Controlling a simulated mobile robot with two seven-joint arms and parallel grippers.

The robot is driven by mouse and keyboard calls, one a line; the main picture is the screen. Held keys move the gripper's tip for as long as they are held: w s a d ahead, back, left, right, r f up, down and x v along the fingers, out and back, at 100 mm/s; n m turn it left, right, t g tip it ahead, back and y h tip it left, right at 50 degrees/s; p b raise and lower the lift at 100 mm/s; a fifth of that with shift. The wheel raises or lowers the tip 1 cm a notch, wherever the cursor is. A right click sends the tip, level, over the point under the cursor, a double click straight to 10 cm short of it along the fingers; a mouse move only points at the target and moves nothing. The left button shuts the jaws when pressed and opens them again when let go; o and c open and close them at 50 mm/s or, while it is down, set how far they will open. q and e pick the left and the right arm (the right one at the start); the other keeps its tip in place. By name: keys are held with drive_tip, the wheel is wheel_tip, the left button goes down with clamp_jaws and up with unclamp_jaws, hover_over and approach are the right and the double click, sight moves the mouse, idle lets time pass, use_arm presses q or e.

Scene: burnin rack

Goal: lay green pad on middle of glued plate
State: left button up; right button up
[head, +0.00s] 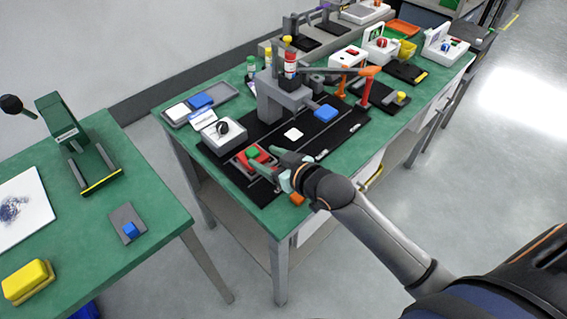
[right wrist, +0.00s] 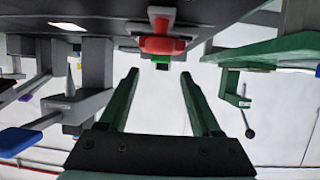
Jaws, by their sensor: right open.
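A small green pad (head: 253,152) sits on top of a red block (head: 243,162) at the near left of the black mat. In the right wrist view, which is upside down, the green pad (right wrist: 162,66) shows at the red block (right wrist: 160,45). My right gripper (head: 261,159) is open beside the block, its green fingers pointing at it. In the wrist view its fingertips (right wrist: 158,74) are spread either side of the pad, with no clear contact. My left gripper is not in view.
A white box with a black ring (head: 222,131) is beside the block. Orange clamps (head: 367,88) stand at right. A second green table (head: 100,235) is at left.

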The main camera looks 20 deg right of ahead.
drive_tip(key=v, duration=0.7)
drive_tip(key=shift+s+r, duration=0.2)
drive_tip(key=shift+s, duration=0.05)
